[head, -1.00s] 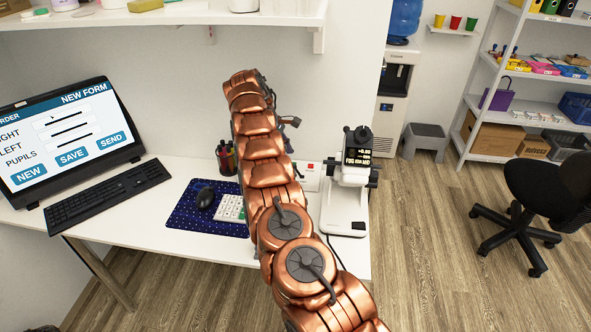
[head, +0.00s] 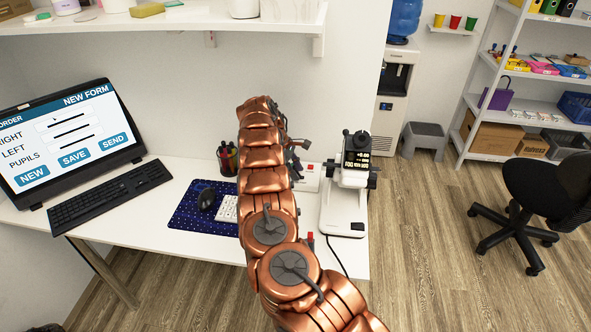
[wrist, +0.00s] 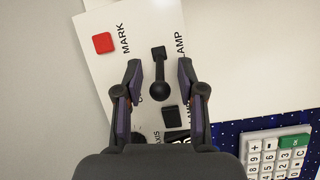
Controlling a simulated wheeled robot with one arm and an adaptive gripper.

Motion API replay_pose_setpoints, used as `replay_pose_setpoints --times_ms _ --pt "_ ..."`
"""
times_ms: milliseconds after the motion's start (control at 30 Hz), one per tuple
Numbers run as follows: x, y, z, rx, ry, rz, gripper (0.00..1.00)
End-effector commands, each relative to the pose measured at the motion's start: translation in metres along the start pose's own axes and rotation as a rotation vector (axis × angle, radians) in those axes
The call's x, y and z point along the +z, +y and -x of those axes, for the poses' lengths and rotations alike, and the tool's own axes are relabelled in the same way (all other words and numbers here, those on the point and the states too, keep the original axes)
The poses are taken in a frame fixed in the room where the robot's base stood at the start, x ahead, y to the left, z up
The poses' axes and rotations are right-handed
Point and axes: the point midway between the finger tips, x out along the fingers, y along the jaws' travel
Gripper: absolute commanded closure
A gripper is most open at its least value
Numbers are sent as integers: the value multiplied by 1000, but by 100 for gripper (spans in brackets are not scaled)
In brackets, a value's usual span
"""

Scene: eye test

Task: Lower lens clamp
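In the wrist view, a black lever with a ball knob (wrist: 160,90) stands on a white panel (wrist: 105,60), beside lettering that reads "LAMP", its start possibly hidden. My gripper (wrist: 160,68) is open, with one finger on each side of the knob. I see gaps between knob and fingers; their height difference is hard to judge. In the head view, the white control box (head: 309,184) stands beside the white lens-measuring device (head: 343,208) with its small black display. My gripper (head: 294,160) is over the box, mostly hidden by my copper arm.
A red button (wrist: 102,43) marked "MARK" and a dark square knob (wrist: 171,117) are near the lever. A calculator (wrist: 276,152) lies on the blue mat (head: 187,214). A pen holder (head: 228,160) stands left of my arm. The monitor (head: 68,138) is far left.

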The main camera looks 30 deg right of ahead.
Motion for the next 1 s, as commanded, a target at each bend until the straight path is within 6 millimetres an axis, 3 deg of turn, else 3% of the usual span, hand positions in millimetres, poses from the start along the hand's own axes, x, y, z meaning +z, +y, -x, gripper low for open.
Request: replay_pose_setpoints --times_ms 267,633,1000 --pt "0 0 -1 0 1 -1 61" --pt "1 0 -1 0 1 -1 99" --pt "1 1 -1 -2 12 -2 100"
